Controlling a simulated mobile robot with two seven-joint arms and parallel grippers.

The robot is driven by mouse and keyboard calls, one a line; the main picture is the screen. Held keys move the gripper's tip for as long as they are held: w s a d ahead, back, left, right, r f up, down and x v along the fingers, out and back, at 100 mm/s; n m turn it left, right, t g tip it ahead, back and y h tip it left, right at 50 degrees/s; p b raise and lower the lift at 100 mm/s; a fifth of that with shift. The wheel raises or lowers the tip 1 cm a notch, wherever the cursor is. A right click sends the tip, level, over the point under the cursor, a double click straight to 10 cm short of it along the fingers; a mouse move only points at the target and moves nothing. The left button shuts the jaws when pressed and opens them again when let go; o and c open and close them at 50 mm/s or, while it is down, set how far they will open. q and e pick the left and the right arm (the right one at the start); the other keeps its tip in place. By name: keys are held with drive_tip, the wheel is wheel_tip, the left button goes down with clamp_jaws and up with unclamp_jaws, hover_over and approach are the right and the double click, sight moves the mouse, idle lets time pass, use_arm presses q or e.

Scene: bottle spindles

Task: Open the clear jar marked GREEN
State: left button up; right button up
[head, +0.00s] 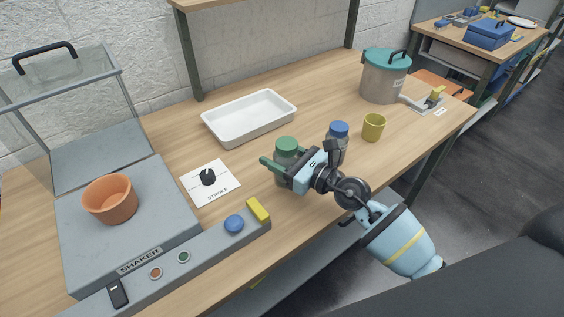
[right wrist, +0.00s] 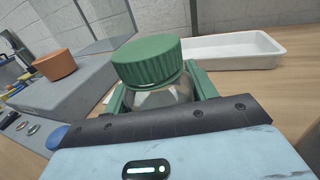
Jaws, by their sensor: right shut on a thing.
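A clear jar (head: 282,180) with a ribbed green lid (head: 286,145) stands on the wooden table, near the middle. My right gripper (head: 281,168) is shut on the jar's body, just below the lid. In the right wrist view the green fingers flank the clear body (right wrist: 160,98), and the green lid (right wrist: 147,62) sits on top, clear of the fingers. Whether the lid is loose or tight cannot be told. No label reading GREEN is legible; the gripper hides part of the jar. My left gripper is not in view.
A blue-lidded jar (head: 339,130) stands close behind my right gripper, with a yellow cup (head: 373,127) to its right. A white tray (head: 250,117) lies behind. The shaker (head: 130,225) with an orange pot (head: 110,199) is left. A STROKE dial card (head: 210,184) lies between.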

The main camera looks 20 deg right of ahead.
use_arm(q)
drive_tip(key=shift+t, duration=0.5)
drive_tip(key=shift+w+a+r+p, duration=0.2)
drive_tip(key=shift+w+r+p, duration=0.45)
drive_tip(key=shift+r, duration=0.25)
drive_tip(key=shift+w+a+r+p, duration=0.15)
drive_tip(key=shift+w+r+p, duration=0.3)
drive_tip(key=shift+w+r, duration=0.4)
use_arm(e)
drive_tip(key=s+a+r, duration=0.1)
drive_tip(key=s+a, duration=0.1)
drive_tip(key=s, duration=0.5)
drive_tip(key=s+a, duration=0.2)
drive_tip(key=s, duration=0.6)
drive_tip(key=shift+s+r, duration=0.2)
drive_tip(key=shift+r, duration=0.15)
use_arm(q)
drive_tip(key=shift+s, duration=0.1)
